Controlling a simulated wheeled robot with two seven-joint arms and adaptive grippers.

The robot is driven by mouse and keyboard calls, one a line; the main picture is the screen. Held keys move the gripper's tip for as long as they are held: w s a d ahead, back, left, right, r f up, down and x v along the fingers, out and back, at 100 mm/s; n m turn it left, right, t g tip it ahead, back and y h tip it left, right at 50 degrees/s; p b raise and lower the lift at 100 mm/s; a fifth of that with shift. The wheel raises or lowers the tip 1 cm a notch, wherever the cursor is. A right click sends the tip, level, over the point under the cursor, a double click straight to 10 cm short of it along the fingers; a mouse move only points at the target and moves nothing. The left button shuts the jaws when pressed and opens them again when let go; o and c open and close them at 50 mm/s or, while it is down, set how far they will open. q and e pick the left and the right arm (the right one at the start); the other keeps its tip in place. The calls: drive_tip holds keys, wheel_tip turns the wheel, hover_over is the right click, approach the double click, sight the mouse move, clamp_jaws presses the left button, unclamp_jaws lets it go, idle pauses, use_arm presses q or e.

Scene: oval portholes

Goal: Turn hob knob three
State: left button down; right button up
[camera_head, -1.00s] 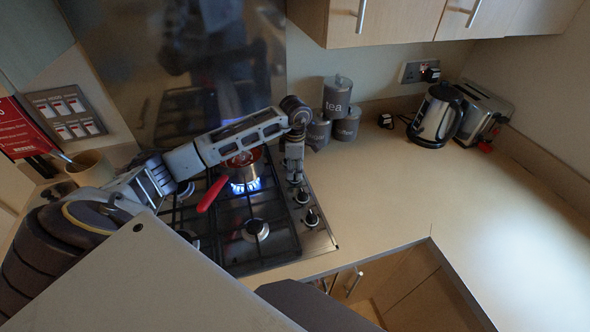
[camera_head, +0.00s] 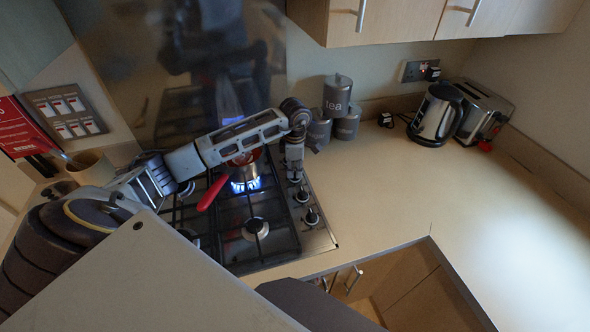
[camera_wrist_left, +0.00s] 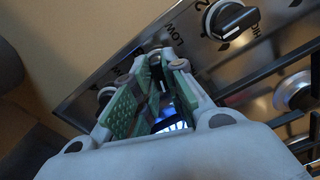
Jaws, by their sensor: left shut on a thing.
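My left gripper (camera_head: 294,178) points down at the row of knobs along the right side of the gas hob (camera_head: 275,262). In the left wrist view the gripper (camera_wrist_left: 166,62) is closed around a dark hob knob (camera_wrist_left: 159,76), which shows partly between the green finger pads. Two more knobs stand free in the head view, a nearer one (camera_head: 311,217) and one just by the gripper (camera_head: 302,195). A black and silver knob (camera_wrist_left: 232,18) shows at the top of the wrist view, beside printed marks. My right gripper is out of view.
Grey canisters (camera_head: 337,95) stand behind the gripper. A kettle (camera_head: 436,115) and toaster (camera_head: 482,110) are at the back right. The right worktop (camera_head: 450,200) is clear.

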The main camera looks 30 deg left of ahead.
use_arm(q)
drive_tip(key=shift+n, duration=0.4)
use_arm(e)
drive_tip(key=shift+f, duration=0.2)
use_arm(q)
drive_tip(key=shift+n+b, duration=0.7)
drive_tip(key=shift+n, duration=0.4)
drive_tip(key=shift+n+b, duration=0.35)
drive_tip(key=shift+n, duration=0.65)
drive_tip(key=n+b, duration=0.1)
drive_tip(key=n, duration=0.2)
drive_tip(key=shift+n, duration=0.4)
drive_tip(key=n, duration=0.2)
drive_tip(key=shift+n+b, duration=0.35)
drive_tip(key=shift+n, duration=0.05)
drive_tip(key=n, duration=0.4)
drive_tip(key=shift+b, duration=0.3)
drive_tip(key=shift+n, duration=1.1)
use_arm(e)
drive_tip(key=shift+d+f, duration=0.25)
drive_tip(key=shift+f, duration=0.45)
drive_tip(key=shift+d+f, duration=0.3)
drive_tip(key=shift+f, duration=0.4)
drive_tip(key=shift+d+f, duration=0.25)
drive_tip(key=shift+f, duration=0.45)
